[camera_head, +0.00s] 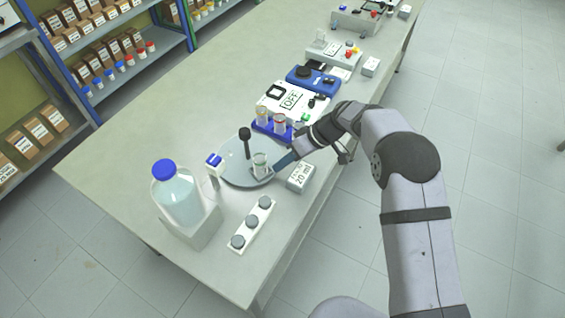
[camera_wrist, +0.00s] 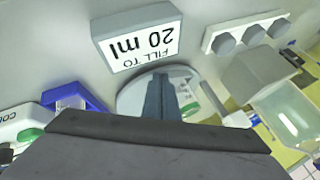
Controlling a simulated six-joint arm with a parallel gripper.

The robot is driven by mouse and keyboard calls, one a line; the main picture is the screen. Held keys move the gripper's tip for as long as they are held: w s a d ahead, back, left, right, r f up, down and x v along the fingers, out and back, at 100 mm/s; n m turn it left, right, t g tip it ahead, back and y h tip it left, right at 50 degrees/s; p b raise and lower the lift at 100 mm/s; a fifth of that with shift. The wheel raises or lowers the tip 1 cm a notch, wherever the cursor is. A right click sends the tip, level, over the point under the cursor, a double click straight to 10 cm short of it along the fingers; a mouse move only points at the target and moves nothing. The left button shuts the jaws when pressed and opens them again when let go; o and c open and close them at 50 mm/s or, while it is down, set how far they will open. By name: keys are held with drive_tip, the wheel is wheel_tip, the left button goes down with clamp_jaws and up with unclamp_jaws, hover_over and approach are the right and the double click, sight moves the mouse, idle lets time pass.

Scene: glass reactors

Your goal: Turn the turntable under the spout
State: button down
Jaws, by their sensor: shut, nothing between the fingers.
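The turntable (camera_head: 233,174) is a round grey disc on the bench. A small glass beaker (camera_head: 261,162) stands on its right part, and a black knob on a post (camera_head: 245,134) rises at its far side. A blue-and-white spout piece (camera_head: 213,160) is at the disc's left edge. My gripper (camera_head: 277,164) is shut and empty, its fingertips over the disc's right edge close beside the beaker. I cannot tell whether they touch. In the wrist view, the shut fingers (camera_wrist: 161,82) overlap the turntable (camera_wrist: 130,99) and partly hide it.
A large blue-capped bottle (camera_head: 178,197) stands at the front left. A three-knob strip (camera_head: 252,225) and a "20 ml" sign box (camera_head: 300,177) lie near the disc. A blue rack with tubes (camera_head: 271,130) and an "OFF" device (camera_head: 292,99) stand behind. The left bench surface is clear.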

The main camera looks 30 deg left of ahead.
sight(261, 180)
drive_tip(key=shift+s+b, duration=0.15)
drive_tip(key=shift+b, duration=0.15)
drive_tip(key=shift+s+f+m+t+b, duration=0.15)
drive_tip(key=shift+s+m+t+b, duration=0.25)
drive_tip(key=shift+s+m+b, duration=0.6)
drive_tip(key=s+m+t+b, duration=0.1)
drive_tip(key=s+m+b, duration=0.1)
drive_tip(key=b, duration=0.2)
drive_tip(key=shift+a+t+y, duration=0.15)
drive_tip(key=shift+t+y, duration=0.15)
drive_tip(key=shift+y, duration=0.1)
drive_tip(key=shift+s+a+m+t+b, duration=0.3)
drive_tip(key=shift+s+m+t+b, duration=0.15)
drive_tip(key=shift+s+m+b, duration=0.25)
drive_tip(key=shift+s+a+m+t+b, duration=0.3)
drive_tip(key=shift+s+m+t+b, duration=0.15)
drive_tip(key=shift+s+m+b, duration=0.2)
drive_tip(key=shift+s+a+r+m+t, duration=0.2)
drive_tip(key=shift+s+a+m+t, duration=0.5)
drive_tip(key=shift+s+m, duration=0.35)
drive_tip(key=shift+s+a, duration=0.5)
drive_tip(key=shift+a, duration=0.15)
drive_tip(key=shift+s+a, duration=0.45)
drive_tip(key=shift+a, duration=0.2)
drive_tip(key=shift+s+a+p, duration=0.15)
drive_tip(key=shift+a+p, duration=0.1)
drive_tip(key=shift+p, duration=0.05)
drive_tip(key=shift+s+a+r, duration=0.1)
drive_tip(key=shift+a+r, duration=0.05)
